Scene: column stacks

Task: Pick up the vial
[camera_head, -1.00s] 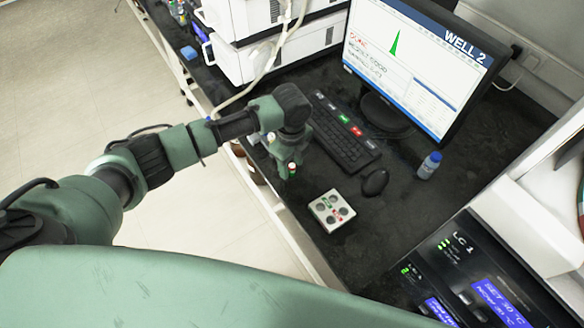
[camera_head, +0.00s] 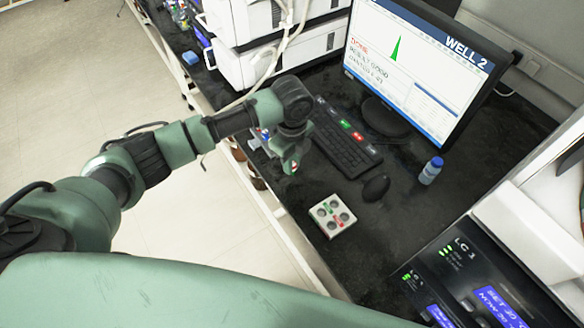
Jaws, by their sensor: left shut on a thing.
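My left gripper (camera_head: 290,166) is over the black bench, left of the keyboard, pointing down. It is shut on a small vial (camera_head: 292,171), of which only a little red, white and green shows at the fingertips. The rest of the vial is hidden by the fingers. I cannot tell whether it touches the bench. My right gripper is not in view.
A white block with several round wells (camera_head: 332,216) lies just nearer than the gripper. A keyboard (camera_head: 345,145), a mouse (camera_head: 376,187) and a blue-capped bottle (camera_head: 431,170) are to the right. A monitor (camera_head: 420,65) stands behind. The bench's left edge is close.

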